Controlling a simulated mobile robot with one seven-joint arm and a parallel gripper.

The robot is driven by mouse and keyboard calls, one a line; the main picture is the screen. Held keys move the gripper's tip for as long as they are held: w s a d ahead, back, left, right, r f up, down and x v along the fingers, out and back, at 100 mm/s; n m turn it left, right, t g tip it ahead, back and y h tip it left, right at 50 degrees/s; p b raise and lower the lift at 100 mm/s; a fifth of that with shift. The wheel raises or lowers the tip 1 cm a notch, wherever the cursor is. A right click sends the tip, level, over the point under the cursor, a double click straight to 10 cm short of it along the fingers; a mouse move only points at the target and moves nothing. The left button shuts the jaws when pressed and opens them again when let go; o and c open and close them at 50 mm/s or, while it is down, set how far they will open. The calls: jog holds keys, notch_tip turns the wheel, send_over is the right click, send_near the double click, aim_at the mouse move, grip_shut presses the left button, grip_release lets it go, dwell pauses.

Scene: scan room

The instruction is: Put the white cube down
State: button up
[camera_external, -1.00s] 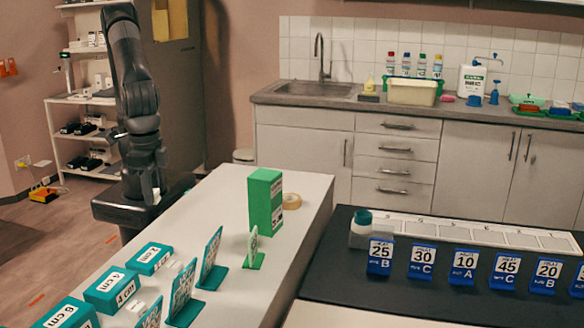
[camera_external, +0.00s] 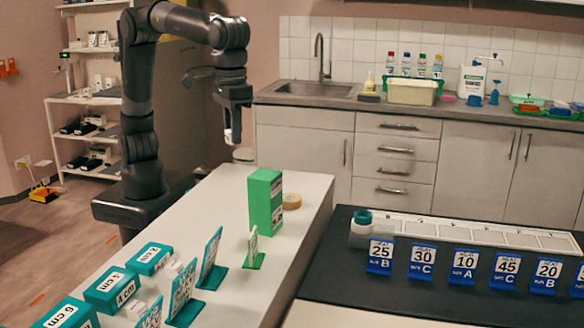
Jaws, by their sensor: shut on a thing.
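My gripper (camera_external: 233,118) points down above the far left part of the white table (camera_external: 226,190), to the left of and higher than the green box. It is shut on the white cube (camera_external: 232,137), whose lower part shows below the fingers. The cube is clear of the table top. The fingers hide the cube's upper part.
A green box (camera_external: 265,201) stands on the table with a tape roll (camera_external: 292,200) beside it. Teal labelled blocks (camera_external: 113,290) and upright cards (camera_external: 183,292) fill the near part. The table's far left end is bare. A black bench (camera_external: 440,290) with number signs is at right.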

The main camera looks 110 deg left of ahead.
send_over(265, 174)
notch_tip(265, 174, down, 4)
jog(key=shift+d+f, duration=0.1)
jog(key=shift+f, duration=2.1)
jog(key=o, duration=0.9)
jog(key=shift+f, duration=0.15)
jog(key=shift+o, duration=0.2)
